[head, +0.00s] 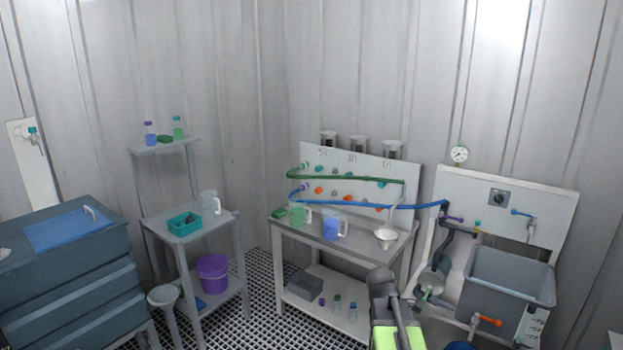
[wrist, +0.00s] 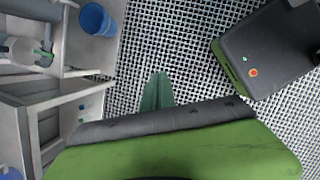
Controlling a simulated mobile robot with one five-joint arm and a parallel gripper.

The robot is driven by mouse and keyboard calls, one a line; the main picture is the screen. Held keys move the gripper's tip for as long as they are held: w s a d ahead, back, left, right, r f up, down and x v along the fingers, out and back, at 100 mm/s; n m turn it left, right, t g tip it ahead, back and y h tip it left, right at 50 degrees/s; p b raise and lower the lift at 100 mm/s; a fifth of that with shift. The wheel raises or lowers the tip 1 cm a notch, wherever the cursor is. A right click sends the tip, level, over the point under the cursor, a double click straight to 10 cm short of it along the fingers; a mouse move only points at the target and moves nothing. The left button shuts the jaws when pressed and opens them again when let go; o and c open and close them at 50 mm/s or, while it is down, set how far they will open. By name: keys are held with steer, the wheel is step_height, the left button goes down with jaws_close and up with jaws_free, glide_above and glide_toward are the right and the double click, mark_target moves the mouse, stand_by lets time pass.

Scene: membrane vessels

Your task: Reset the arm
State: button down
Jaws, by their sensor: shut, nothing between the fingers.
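My gripper (wrist: 158,92) shows in the wrist view as narrow green fingers, closed together with nothing between them. The fingers are over the grated floor (wrist: 190,45), apart from the furniture around them. In the head view my arm (head: 392,312), dark grey and lime green, rises at the bottom right of centre, in front of the metal bench. I cannot clearly make out the fingertips in that view.
The metal bench (head: 350,240) holds a green jug (head: 298,215), a blue jug (head: 331,226) and a funnel (head: 386,238). A grey sink (head: 508,283) stands right. A shelf stand with a purple bucket (head: 213,274) and a dark drawer cabinet (head: 70,290) stand left. Open grated floor lies between.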

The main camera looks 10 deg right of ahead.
steer(key=a+m+y, duration=0.3)
steer(key=a+m, duration=1)
steer(key=a, duration=1.1)
steer(key=shift+s+t+y+p, duration=0.3)
steer(key=shift+s+p, duration=0.05)
steer(key=shift+p, duration=0.1)
steer(key=shift+r, duration=0.1)
